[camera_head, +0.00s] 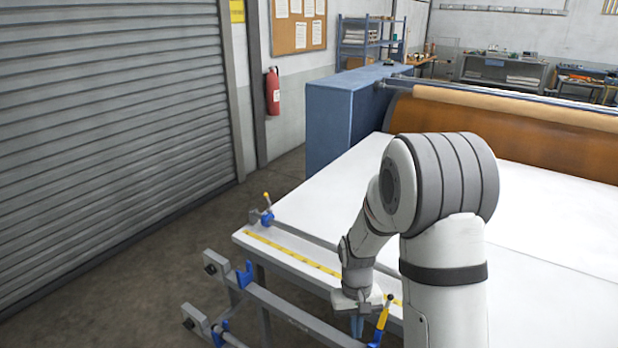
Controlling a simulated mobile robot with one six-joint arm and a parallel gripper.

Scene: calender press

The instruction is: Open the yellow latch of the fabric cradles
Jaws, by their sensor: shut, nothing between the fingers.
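A yellow latch (383,318) with a dark knob stands tilted on a blue base at the table's front edge. My gripper (357,328) points down just left of this latch, with a small gap visible between them in the picture. The gripper's blue fingers are shut and empty. The fabric cradles show as grey bars (290,312) with blue brackets (245,275) at the front left. My arm hides the cradles' right part.
The white table (330,203) with a yellow measuring strip (290,256) fills the middle. A blue cabinet (342,122) and an orange-brown roller (490,128) stand behind it. Floor is open on the left, before the shutter (110,130).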

